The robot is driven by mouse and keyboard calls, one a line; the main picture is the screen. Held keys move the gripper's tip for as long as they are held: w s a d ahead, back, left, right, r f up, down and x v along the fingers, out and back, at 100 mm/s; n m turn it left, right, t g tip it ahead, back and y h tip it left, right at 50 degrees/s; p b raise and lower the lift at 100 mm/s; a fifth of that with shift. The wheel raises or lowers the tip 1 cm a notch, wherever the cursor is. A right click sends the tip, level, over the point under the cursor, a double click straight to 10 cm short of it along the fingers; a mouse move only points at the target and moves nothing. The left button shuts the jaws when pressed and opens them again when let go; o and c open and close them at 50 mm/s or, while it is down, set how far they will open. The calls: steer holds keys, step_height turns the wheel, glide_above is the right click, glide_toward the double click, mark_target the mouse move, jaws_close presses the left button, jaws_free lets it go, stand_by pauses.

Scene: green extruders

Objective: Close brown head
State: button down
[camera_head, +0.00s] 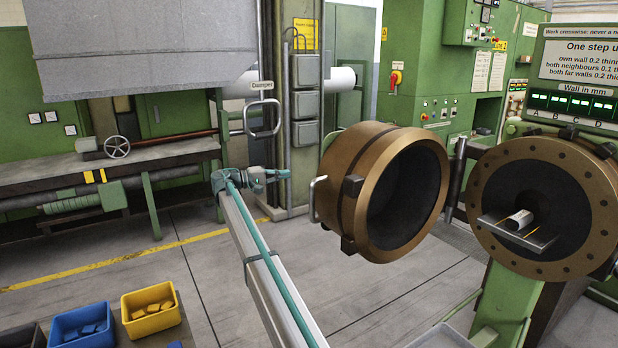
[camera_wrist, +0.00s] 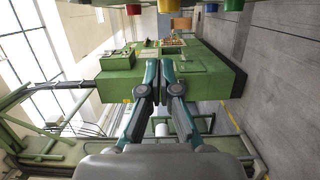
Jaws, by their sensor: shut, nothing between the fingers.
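The brown head (camera_head: 385,190) is a hollow brown cylinder with a dark bore, swung open on its hinge to the left of the extruder's bolted flange (camera_head: 545,210). A pale handle (camera_head: 318,199) sticks out from its left side. My gripper (camera_head: 284,174) is in the head view to the left of the head, at the end of my long arm, apart from the handle. In the wrist view my gripper (camera_wrist: 164,68) has its fingers together with nothing between them. The wrist view does not clearly show the head.
A damper handle (camera_head: 262,118) hangs behind my gripper beside a green column (camera_head: 305,100). A yellow bin (camera_head: 152,311) and a blue bin (camera_head: 83,326) stand at bottom left. A workbench (camera_head: 105,160) is at left. Floor between my arm and the head is clear.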

steer(key=d+p, duration=0.2)
steer(key=d, duration=0.9)
steer(key=shift+s+d, duration=0.35)
steer(key=shift+d, duration=0.05)
steer(key=shift+s, duration=0.1)
